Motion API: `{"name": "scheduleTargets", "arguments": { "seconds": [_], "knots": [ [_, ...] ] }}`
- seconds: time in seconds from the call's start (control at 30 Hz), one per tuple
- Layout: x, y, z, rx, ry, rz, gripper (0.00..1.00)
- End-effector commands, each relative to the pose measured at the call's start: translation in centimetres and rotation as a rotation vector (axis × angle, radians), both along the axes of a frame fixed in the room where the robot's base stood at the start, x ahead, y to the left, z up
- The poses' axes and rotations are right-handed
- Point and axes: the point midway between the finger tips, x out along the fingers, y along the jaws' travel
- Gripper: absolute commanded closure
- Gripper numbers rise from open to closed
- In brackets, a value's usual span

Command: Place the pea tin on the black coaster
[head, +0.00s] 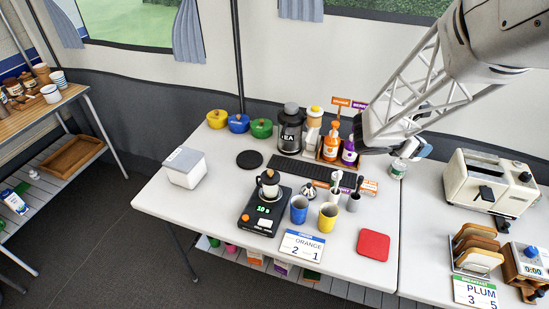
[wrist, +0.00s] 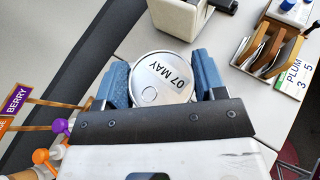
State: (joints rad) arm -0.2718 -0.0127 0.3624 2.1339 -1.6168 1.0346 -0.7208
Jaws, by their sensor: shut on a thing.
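The tin (head: 398,168), pale with a green band, is at the back of the table under my gripper (head: 410,151). I take it for the pea tin; its label is too small to read. In the wrist view its round silver lid (wrist: 163,77) reads "07 MAY" and sits between the two blue fingers of my gripper (wrist: 165,82), which are shut on it. I cannot tell whether its base touches the table. The round black coaster (head: 250,159) lies flat and bare at the back left of the table, well left of my gripper.
Between gripper and coaster stand orange and purple bottles (head: 331,143), a dark TEA jar (head: 290,132) and a black keyboard-like strip (head: 299,168). Coloured pots (head: 238,123) stand behind the coaster, a white box (head: 184,167) to its left. A toaster (head: 487,181) stands right.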

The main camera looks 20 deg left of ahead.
Motion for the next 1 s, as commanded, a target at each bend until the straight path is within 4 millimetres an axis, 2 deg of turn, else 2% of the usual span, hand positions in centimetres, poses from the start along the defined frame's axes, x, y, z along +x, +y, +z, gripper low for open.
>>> {"name": "scheduleTargets", "arguments": {
  "seconds": [0.03,0.2,0.5,0.77,1.0],
  "knots": [
    [0.8,1.5,0.0,-0.001,0.001,0.019,0.63],
    [2.9,6.2,0.2,-0.002,-0.001,0.071,0.63],
    [5.7,15.0,0.3,-0.002,-0.002,0.163,0.63],
    [7.2,23.1,0.3,-0.002,-0.001,0.242,0.63],
    [7.7,31.0,0.2,-0.002,-0.001,0.318,0.63]
  ]
}}
